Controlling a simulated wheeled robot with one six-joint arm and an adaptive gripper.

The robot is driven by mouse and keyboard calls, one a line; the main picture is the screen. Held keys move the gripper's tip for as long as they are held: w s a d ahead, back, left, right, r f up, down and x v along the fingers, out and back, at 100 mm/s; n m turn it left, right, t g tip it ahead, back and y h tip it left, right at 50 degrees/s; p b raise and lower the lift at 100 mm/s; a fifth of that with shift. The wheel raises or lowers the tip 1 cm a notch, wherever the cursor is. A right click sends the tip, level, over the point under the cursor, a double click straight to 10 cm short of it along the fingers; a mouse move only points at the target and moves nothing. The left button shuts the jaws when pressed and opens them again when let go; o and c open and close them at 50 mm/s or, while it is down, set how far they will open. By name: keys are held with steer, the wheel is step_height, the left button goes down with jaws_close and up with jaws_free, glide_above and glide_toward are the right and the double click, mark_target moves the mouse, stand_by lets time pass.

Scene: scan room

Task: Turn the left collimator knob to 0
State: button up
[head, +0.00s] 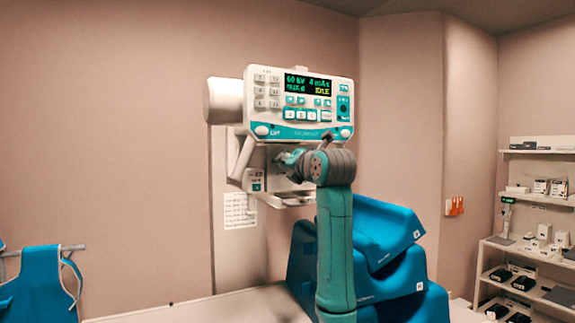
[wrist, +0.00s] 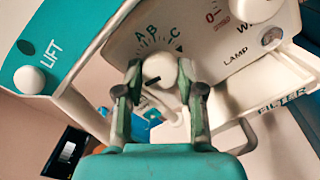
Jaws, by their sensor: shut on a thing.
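My gripper (wrist: 160,92) is shut on a round white knob (wrist: 163,72) on the pale collimator panel, one finger on each side. The dial behind it shows the letters A, B and C and a curved row of ticks. A short black mark shows by the knob's lower left. A second white knob (wrist: 254,8) is at the upper right, cut off by the frame edge, with a red 0 to its left. In the head view my gripper (head: 290,158) is at the collimator below the console, and the held knob is hidden.
The console (head: 302,104) with a lit display hangs above my gripper. A white button (wrist: 29,79) marked LIFT and a LAMP button (wrist: 271,38) flank the held knob. Blue padded blocks (head: 385,232) stand behind my arm. Shelves (head: 540,200) stand at the right.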

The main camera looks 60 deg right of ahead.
steer(key=shift+f+n, duration=0.1)
steer(key=shift+n, duration=1.1)
steer(key=o, duration=1.1)
steer(key=shift+o, duration=0.2)
steer(key=v, duration=1.2)
